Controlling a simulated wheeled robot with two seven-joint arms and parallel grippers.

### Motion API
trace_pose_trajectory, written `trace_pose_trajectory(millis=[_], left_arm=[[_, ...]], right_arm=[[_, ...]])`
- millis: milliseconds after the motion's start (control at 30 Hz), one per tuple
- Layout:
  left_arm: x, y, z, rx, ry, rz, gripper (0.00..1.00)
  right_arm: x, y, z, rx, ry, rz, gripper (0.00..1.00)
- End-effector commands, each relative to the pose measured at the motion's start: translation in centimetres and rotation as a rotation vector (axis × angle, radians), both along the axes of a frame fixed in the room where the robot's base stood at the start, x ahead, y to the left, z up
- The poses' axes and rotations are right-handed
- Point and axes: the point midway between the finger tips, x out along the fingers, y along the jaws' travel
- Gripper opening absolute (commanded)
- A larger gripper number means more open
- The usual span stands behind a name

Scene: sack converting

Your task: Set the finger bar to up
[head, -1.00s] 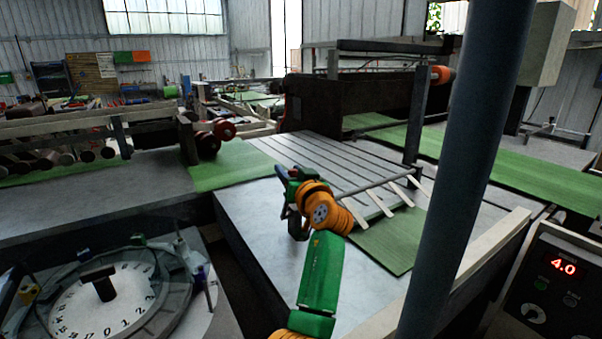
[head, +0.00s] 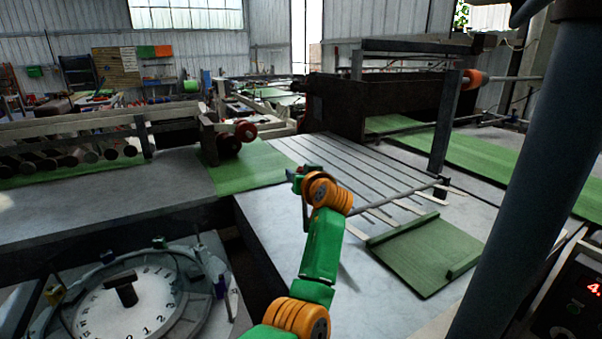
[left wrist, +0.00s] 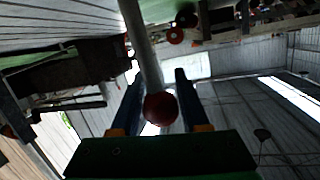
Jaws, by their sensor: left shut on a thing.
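The finger bar (head: 397,196) is a grey rod across the pale slatted table, with several pale fingers (head: 410,206) along it. The fingers look nearly flat above the table; their exact angle is hard to tell. My left gripper (head: 300,190) is at the bar's near left end, partly hidden by my own arm. In the left wrist view, a grey rod (left wrist: 143,45) ending in a dark red ball knob (left wrist: 160,107) lies between the fingers of my left gripper (left wrist: 160,76), which is shut on it. My right gripper is out of view.
A green board (head: 425,262) with a raised strip lies on the table, right of my arm. A round numbered dial (head: 150,300) stands at lower left. A thick dark post (head: 520,190) rises at right, before a control box (head: 575,310) with a red display.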

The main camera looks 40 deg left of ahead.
Motion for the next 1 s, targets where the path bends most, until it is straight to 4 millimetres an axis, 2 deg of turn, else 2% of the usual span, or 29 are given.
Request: trace_pose_trajectory(millis=[33,600,633,733,1000], left_arm=[[-0.08,0.03,-0.92,-0.012,0.015,0.004,0.0],[-0.04,-0.03,-1.04,-0.014,0.017,0.002,0.0],[-0.04,-0.03,-1.04,-0.014,0.017,0.002,0.47],[-0.03,-0.04,-0.9,-0.011,0.014,0.001,0.73],[-0.02,-0.07,-0.48,-0.006,0.007,0.001,0.73]], right_arm=[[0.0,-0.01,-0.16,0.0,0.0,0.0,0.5],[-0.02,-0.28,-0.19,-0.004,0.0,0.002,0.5],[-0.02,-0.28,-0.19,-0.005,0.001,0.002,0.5],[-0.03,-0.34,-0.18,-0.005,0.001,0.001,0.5],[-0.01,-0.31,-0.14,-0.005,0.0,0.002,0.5]])
